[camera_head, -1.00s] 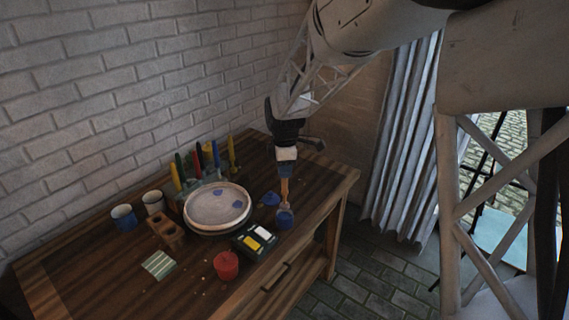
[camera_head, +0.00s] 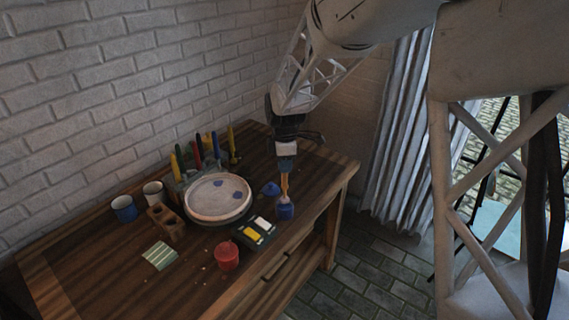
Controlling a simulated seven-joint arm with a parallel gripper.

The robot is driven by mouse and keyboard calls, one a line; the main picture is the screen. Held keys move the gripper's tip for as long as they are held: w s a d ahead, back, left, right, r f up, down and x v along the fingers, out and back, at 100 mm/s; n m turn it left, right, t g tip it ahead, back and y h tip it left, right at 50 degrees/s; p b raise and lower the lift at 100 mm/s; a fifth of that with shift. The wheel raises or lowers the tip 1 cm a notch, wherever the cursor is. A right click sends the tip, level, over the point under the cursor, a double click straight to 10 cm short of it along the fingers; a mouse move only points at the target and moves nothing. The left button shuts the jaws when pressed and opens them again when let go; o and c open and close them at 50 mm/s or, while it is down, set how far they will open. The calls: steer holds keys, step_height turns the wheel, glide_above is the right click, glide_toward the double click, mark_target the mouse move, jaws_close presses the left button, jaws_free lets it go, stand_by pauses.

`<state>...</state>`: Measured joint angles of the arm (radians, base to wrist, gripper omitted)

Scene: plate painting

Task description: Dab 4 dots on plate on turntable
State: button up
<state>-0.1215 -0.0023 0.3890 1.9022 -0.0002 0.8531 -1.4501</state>
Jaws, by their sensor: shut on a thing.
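The brush's lower end is at a blue paint pot (camera_head: 286,211) near the table's right edge. I cannot tell whether its tip is inside the pot.
A red pot (camera_head: 227,256) stands in front. Several coloured sticks stand behind the plate. Two cups (camera_head: 125,209), a wooden block (camera_head: 166,222) and a striped cloth (camera_head: 160,255) are left.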

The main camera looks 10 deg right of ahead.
steer(key=shift+f, duration=2.05)
stand_by(0.7)
steer(key=shift+r, duration=3.2)
